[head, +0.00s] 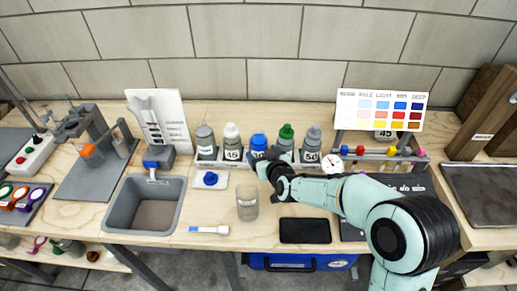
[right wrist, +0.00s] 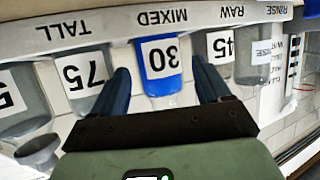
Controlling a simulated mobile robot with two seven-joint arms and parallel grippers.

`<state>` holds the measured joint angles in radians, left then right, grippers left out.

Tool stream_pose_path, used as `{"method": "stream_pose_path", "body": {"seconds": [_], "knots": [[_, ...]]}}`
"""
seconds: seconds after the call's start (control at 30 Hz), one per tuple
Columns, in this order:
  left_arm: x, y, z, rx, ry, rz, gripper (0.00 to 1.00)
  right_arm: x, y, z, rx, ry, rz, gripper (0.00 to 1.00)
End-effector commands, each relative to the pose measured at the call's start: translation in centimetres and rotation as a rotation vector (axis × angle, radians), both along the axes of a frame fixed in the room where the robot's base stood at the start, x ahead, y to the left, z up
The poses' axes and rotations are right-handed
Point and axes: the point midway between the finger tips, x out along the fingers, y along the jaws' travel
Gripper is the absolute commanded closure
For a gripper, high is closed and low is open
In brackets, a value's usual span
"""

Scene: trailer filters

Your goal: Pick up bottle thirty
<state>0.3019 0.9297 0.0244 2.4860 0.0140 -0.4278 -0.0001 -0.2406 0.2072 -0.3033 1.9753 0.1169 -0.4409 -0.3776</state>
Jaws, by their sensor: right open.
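Bottle thirty (head: 258,142) is a blue bottle in the middle of the bottle row at the back of the bench. In the right wrist view it shows upside down, with a white "30" label on its blue body (right wrist: 158,84). My right gripper (head: 267,163) is in front of it and partly hides its lower part in the head view. In the right wrist view the right gripper's (right wrist: 160,68) fingers are open, one on each side of the bottle, with visible gaps. My left gripper is not in view.
Bottle 45 (head: 232,141) and the green-capped bottle (head: 286,134), labelled 75 in the wrist view (right wrist: 84,80), stand close on either side. A clear jar (head: 247,204), a grey sink (head: 146,205) and a black pad (head: 305,231) lie nearer the front.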

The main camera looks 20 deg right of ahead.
Motion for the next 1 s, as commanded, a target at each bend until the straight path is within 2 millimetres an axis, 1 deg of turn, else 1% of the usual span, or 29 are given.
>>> {"method": "stream_pose_path", "body": {"seconds": [0.2, 0.3, 0.4, 0.6, 0.63, 0.67, 0.7, 0.77, 0.8, 1.0], "knots": [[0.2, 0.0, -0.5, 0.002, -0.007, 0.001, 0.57, 2.9, -0.5, -1.1, -0.001, 0.002, -0.001, 0.24], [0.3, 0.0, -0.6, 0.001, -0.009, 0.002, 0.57, 4.1, -0.5, -1.5, -0.001, 0.002, 0.0, 0.24], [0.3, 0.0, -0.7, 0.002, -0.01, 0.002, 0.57, 4.6, -0.5, -1.6, 0.0, 0.001, 0.001, 0.24], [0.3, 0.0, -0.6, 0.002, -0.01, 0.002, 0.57, 4.7, -0.5, -1.6, 0.0, 0.001, 0.001, 0.24], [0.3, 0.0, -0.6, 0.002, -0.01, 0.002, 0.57, 4.7, -0.5, -1.6, 0.0, 0.001, 0.001, 0.27], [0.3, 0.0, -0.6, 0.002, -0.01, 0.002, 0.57, 4.7, -0.5, -1.6, 0.0, 0.001, 0.001, 0.37], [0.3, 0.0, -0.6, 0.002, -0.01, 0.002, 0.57, 4.7, -0.5, -1.6, 0.0, 0.001, 0.001, 0.5], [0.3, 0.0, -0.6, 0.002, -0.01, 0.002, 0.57, 4.7, -0.5, -1.6, 0.0, 0.001, 0.001, 0.69], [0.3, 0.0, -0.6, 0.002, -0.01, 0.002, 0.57, 4.7, -0.5, -1.6, 0.0, 0.001, 0.001, 0.81], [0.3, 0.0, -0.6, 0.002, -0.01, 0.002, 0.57, 4.7, -0.5, -1.4, 0.0, -0.004, 0.001, 0.81]]}}
